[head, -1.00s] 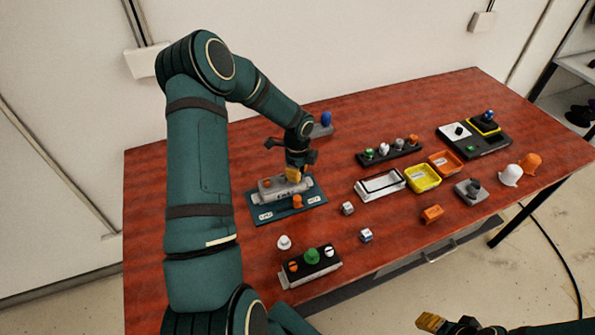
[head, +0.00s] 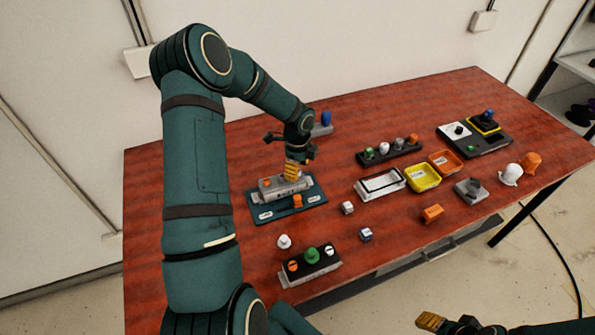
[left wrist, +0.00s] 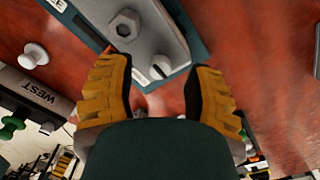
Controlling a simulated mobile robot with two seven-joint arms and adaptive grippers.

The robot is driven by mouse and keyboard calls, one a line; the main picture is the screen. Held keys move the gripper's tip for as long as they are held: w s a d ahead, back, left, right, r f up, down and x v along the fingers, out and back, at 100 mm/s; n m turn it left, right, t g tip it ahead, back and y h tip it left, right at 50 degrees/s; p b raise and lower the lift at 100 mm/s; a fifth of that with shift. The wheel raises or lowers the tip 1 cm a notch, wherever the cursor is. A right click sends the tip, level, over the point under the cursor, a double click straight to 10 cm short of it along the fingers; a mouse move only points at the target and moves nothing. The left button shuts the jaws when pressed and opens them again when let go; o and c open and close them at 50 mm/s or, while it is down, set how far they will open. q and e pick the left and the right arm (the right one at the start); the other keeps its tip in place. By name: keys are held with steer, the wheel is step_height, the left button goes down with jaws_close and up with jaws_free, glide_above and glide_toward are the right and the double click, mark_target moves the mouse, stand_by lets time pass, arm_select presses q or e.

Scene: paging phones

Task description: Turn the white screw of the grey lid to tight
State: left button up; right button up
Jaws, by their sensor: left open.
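The grey lid (head: 270,187) is a long block on a dark teal board (head: 268,217) at the left of the table. In the left wrist view the lid (left wrist: 158,28) carries a hex-headed bolt (left wrist: 125,23) and a white slotted screw (left wrist: 160,67) at its near end. My left gripper (head: 292,174) is over the lid's right end and hides the screw in the head view. In the left wrist view its yellow fingers (left wrist: 155,92) are apart, with the screw ahead between them and not gripped. My right gripper (head: 430,321) is at the bottom edge; its jaws are unclear.
An orange knob (head: 297,201) stands on the teal board. In front are a white peg (head: 284,242) and a box with orange, green and white knobs (head: 312,267). White (head: 378,186), yellow (head: 423,178) and orange (head: 446,163) trays stand to the right.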

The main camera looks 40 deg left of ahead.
arm_select(q)
step_height(320, 180, up, 10)
steer(key=shift+r, duration=0.2)
steer(key=shift+f, duration=0.1)
stand_by(0.6)
